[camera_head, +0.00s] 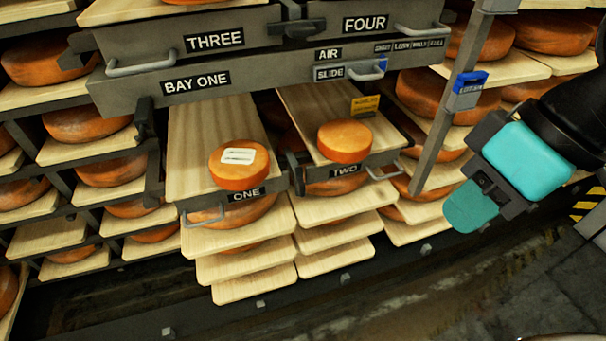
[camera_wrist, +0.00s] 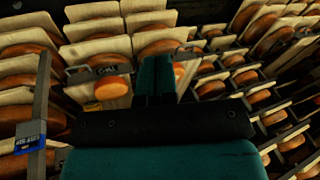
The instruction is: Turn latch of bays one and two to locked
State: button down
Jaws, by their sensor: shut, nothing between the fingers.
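The tray labelled ONE (camera_head: 212,112) is pulled out, with an orange cheese wheel (camera_head: 238,176) bearing a white label on it. The tray labelled TWO (camera_head: 308,105) is also out, with a plain cheese wheel (camera_head: 344,141). A black latch-like piece (camera_head: 296,173) stands between the two tray fronts. Another dark piece (camera_head: 144,117) is at the left of tray one. I cannot tell either one's lock setting. My gripper (camera_head: 470,204) is shut and empty, right of the trays and apart from them. Its teal fingers (camera_wrist: 155,78) fill the middle of the wrist view.
Drawers THREE (camera_head: 215,40) and FOUR (camera_head: 366,23) sit above, with another black latch piece (camera_head: 299,28) between them. A grey upright post (camera_head: 452,100) carrying a blue-topped tag (camera_head: 467,90) stands between the trays and my gripper. Floor in front is clear.

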aim_at(300, 187)
jog(key=z, duration=1.7)
jog(key=k, duration=0.75)
jog(key=u, duration=1.25)
